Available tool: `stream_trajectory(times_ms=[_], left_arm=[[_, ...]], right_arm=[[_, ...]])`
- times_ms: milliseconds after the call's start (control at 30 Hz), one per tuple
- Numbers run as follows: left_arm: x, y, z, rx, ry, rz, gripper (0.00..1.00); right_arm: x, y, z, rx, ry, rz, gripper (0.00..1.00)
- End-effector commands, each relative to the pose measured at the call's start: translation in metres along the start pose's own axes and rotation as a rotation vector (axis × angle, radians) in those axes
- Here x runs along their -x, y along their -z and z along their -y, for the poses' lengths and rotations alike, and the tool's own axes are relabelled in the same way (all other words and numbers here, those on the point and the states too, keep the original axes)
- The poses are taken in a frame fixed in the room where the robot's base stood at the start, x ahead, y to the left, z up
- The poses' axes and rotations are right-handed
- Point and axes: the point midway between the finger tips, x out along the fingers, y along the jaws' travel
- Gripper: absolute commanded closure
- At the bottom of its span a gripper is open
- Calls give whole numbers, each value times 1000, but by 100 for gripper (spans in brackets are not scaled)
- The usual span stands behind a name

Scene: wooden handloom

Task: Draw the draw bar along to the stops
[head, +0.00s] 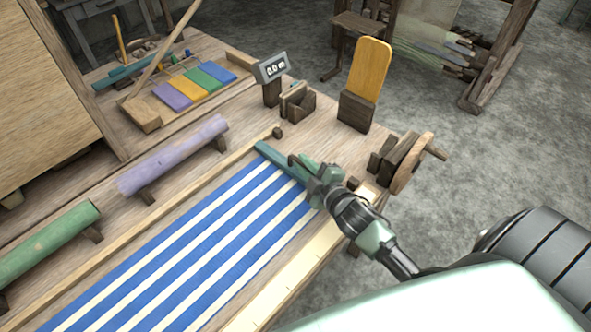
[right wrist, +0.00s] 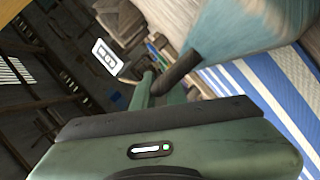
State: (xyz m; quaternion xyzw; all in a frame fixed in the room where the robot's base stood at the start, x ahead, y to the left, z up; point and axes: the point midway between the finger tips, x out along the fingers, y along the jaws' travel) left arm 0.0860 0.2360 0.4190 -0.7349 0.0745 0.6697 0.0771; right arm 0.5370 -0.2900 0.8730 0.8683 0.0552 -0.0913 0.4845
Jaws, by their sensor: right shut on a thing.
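The draw bar (head: 269,152) is a teal wooden bar across the far end of the blue-and-white striped cloth (head: 190,250). My right gripper (head: 300,163) is shut on the bar near its middle, and the fingers hide part of it. In the right wrist view the bar (right wrist: 228,38) shows large and close, with a dark fingertip against it, and the cloth (right wrist: 275,85) lies beyond it. A small dark block (head: 278,132) stands just past the bar's far-left end; I cannot tell whether it is a stop. My left gripper is not in view.
A sign with a display (head: 273,67), an upright yellow board (head: 370,70) and a wooden wheel with a handle (head: 412,163) stand beyond the cloth's end. A lilac roller (head: 173,155) and a green roller (head: 48,240) lie left of the cloth.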

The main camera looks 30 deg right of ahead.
Motion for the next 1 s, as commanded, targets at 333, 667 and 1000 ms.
stream_trajectory(times_ms=[333,667,1000], left_arm=[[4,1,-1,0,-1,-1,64],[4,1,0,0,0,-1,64],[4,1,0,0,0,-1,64]], right_arm=[[-15,-39,-29,3,-3,8,100],[-15,-39,-30,5,-5,8,66],[-12,-38,-28,3,-3,4,66]])
